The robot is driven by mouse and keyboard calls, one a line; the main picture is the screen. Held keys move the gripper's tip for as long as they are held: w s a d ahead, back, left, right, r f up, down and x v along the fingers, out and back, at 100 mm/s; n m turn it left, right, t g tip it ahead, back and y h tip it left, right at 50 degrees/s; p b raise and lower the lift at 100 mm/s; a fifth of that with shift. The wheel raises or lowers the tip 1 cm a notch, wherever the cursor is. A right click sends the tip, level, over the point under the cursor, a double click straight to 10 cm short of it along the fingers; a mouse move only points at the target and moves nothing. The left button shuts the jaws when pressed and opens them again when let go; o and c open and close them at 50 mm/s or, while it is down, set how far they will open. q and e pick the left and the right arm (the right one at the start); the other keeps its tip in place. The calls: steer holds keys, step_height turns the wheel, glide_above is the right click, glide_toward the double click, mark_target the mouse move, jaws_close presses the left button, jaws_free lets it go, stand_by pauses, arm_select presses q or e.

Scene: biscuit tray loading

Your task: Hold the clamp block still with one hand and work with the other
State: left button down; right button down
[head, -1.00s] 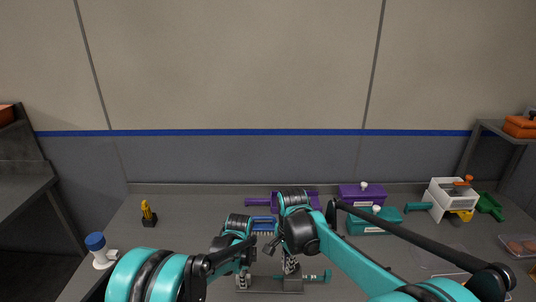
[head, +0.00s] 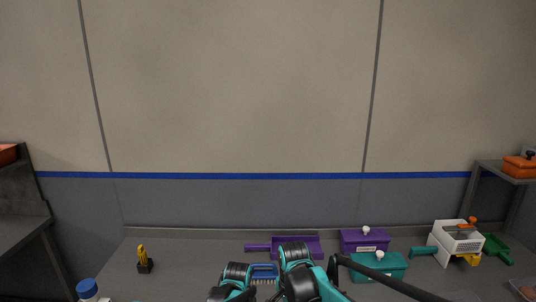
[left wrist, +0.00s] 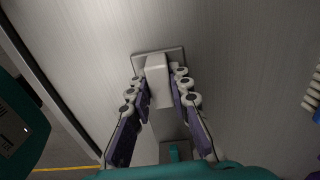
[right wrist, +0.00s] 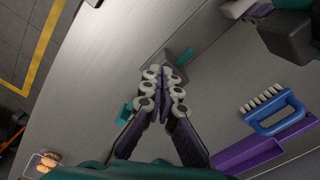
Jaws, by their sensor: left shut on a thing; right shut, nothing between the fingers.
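The clamp block (left wrist: 157,88) shows in the left wrist view as a pale grey upright piece on a flat plate. My left gripper (left wrist: 160,76) is shut on this upright piece, with finger pads on both sides. In the right wrist view, a darker grey part of the clamp block (right wrist: 180,68) lies just beyond my right gripper (right wrist: 161,72). That gripper is shut and empty; I cannot tell whether its tips touch the block. A teal handle (right wrist: 124,113) shows beside its fingers, and another teal piece (right wrist: 186,54) shows beyond the block. Both fingertips are below the head view.
A blue brush (right wrist: 277,112) and a purple tray (right wrist: 243,150) lie near my right gripper. The table's left-middle is clear.

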arm_select(q)
steer(key=shift+f, duration=0.2)
arm_select(e)
steer(key=shift+w+a, duration=0.25)
steer(key=shift+w, duration=0.15)
steer(key=shift+w+a, duration=0.2)
steer(key=shift+w, duration=0.1)
steer(key=shift+w+a, duration=0.1)
steer(key=shift+w, duration=0.2)
steer(key=shift+w, duration=0.1)
steer(key=shift+a, duration=0.1)
stand_by(0.3)
steer(key=shift+a+r, duration=0.15)
steer(key=shift+r, duration=1.35)
steer(key=shift+a+r, duration=0.15)
steer(key=shift+r, duration=1.3)
